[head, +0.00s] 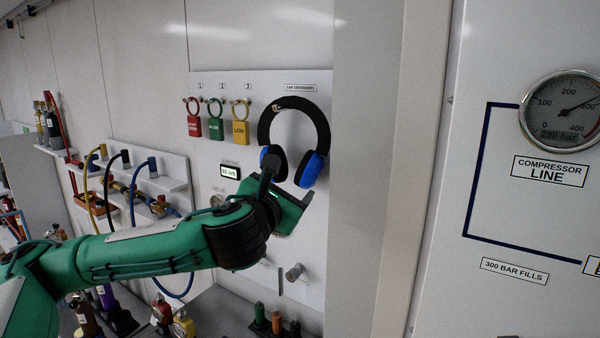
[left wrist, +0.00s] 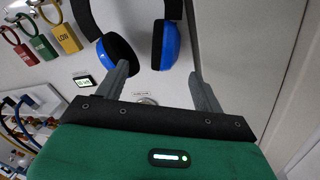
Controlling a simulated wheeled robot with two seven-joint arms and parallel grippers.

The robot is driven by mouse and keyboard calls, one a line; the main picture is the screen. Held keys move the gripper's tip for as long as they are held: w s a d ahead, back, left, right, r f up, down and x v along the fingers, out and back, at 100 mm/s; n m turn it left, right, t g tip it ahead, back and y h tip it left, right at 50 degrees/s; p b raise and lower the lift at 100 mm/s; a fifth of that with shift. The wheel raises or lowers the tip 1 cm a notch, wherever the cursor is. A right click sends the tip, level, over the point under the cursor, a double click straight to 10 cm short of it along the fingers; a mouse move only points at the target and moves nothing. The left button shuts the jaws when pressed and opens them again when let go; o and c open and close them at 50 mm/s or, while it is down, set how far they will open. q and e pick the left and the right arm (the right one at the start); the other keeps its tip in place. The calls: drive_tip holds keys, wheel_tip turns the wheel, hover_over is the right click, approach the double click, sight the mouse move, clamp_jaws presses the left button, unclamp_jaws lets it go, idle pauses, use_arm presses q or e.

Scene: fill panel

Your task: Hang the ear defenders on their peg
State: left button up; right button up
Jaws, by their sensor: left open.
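The ear defenders (head: 312,168), with a black headband and blue cups, hang against the white panel below the "EAR DEFENDERS" label (head: 286,88). The top of the headband (head: 290,101) lies at a small peg there. In the left wrist view the blue cups (left wrist: 172,45) show just beyond my fingers, and the top of the band is out of frame. My left gripper (head: 288,186) is open and empty, just below and in front of the cups. It also shows in the left wrist view (left wrist: 162,82), with a gap between its fingers. My right gripper is not in view.
Red, green and yellow padlocks (head: 216,129) hang left of the ear defenders. A small display (head: 230,172) is below them. A wall edge (head: 365,170) stands close on the right, with a gauge panel beyond. Shelves with hoses (head: 140,175) are at left.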

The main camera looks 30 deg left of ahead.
sight(302, 174)
use_arm(q)
drive_tip(key=w+p, duration=0.1)
drive_tip(key=w, duration=0.2)
drive_tip(key=w+a+p, duration=0.1)
drive_tip(key=w, duration=0.2)
drive_tip(key=w+p, duration=0.1)
drive_tip(key=w, duration=0.2)
drive_tip(key=shift+w+a+r, duration=0.15)
drive_tip(key=shift+w+a, duration=0.05)
drive_tip(key=shift+w+a+p, duration=0.1)
drive_tip(key=shift+w+p, duration=0.25)
drive_tip(key=shift+w, duration=0.4)
drive_tip(key=c, duration=1.2)
drive_tip(key=shift+c, duration=0.2)
drive_tip(key=o, duration=1.2)
drive_tip(key=shift+o, duration=0.2)
